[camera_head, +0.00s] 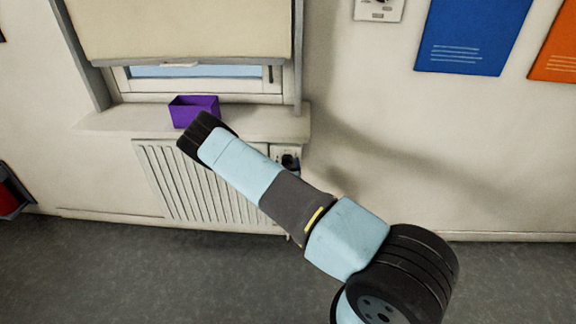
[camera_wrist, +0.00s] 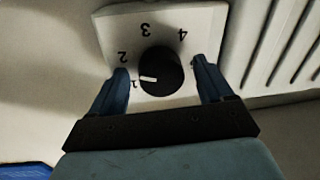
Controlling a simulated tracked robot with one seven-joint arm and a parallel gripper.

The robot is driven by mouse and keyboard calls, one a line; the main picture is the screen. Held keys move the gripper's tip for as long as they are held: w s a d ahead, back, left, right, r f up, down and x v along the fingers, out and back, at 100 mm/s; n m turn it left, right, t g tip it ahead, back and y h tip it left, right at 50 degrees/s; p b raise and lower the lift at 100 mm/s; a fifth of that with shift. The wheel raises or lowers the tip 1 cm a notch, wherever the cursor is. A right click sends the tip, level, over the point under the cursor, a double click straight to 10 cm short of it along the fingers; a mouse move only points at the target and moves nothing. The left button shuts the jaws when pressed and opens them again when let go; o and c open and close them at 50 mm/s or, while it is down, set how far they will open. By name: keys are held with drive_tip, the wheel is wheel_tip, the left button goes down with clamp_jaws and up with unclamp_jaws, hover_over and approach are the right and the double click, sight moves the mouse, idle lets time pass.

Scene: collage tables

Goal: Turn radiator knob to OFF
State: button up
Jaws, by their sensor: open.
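The radiator knob (camera_wrist: 163,72) is round and black with a white pointer mark. In the wrist view it sits on a white plate (camera_wrist: 205,25) with the numbers 1, 2, 3 and 4, seen upside down. The mark points left, at the 1. No OFF label can be seen. My gripper (camera_wrist: 160,66) is open, with one dark blue finger on each side of the knob and a gap at each side. The plate (camera_head: 287,151) shows at the radiator's right end in the head view, partly hidden. My arm hides most of my gripper there.
The white ribbed radiator (camera_head: 165,180) stands under the window sill (camera_head: 120,120), its fins at the wrist view's upper right. A purple box (camera_head: 192,107) is on the sill, close to my arm. The wall to the right is clear below the blue poster (camera_head: 470,35).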

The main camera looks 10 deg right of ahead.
drive_tip(key=shift+w, duration=0.1)
drive_tip(key=shift+c, duration=0.3)
drive_tip(key=c, duration=1)
drive_tip(key=shift+n, duration=0.4)
drive_tip(key=n, duration=0.4)
drive_tip(key=shift+r+g, duration=0.1)
drive_tip(key=shift+g, duration=0.2)
drive_tip(key=n, duration=0.5)
drive_tip(key=shift+a+n+g, duration=0.2)
drive_tip(key=shift+n+g, duration=0.1)
drive_tip(key=n, duration=0.5)
drive_tip(key=n+h, duration=0.1)
drive_tip(key=n, duration=0.4)
drive_tip(key=shift+a+g+h, duration=0.15)
drive_tip(key=shift+g+h, duration=0.15)
